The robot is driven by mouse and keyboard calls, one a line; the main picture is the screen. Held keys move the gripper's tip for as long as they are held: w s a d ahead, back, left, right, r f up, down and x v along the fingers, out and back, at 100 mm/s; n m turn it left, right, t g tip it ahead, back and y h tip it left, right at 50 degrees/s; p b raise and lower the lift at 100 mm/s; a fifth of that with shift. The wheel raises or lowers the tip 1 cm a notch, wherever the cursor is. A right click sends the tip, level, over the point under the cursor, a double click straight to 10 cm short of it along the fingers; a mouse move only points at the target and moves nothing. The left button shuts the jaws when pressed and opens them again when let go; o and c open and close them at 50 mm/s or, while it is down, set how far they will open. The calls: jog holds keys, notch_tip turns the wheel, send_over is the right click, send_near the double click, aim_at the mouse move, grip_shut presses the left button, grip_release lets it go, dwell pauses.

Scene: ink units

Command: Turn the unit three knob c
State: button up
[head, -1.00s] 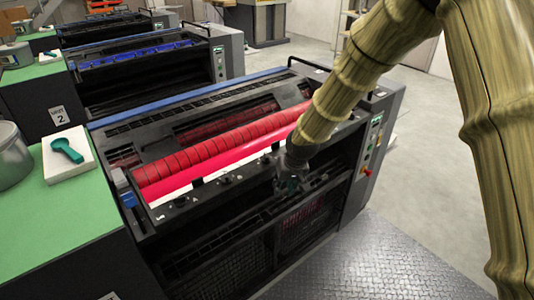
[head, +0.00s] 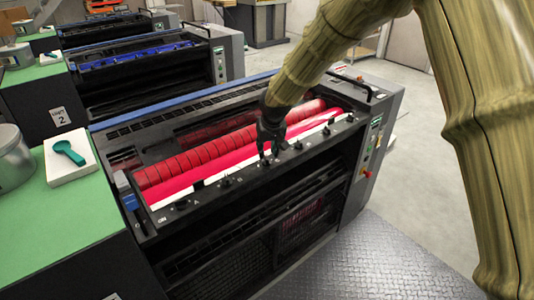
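The near press unit (head: 290,190) has red rollers and a dark front rail with a row of small dark knobs. One knob (head: 181,204) is near the rail's left end, another (head: 225,181) is right of it, and another (head: 298,145) is right of my gripper. Small white letters mark the rail but are too small to read surely, so I cannot tell which knob is c. My gripper (head: 268,156) points down over the rail's middle. Its two dark fingers look apart, with nothing clearly between them. The fingers partly hide a knob at this spot; contact cannot be told.
Red rollers (head: 200,167) lie just behind the rail. A blue-inked press (head: 140,55) stands further back. A green-topped cabinet (head: 75,225) on the left bears a metal can (head: 14,160) and a teal tool (head: 69,152). The metal floor plate (head: 370,265) in front is clear.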

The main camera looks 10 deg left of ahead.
aim_at(266, 157)
jog(key=shift+p+x, duration=0.6)
jog(key=shift+x, duration=1.8)
jog(key=shift+s, duration=0.1)
grip_shut()
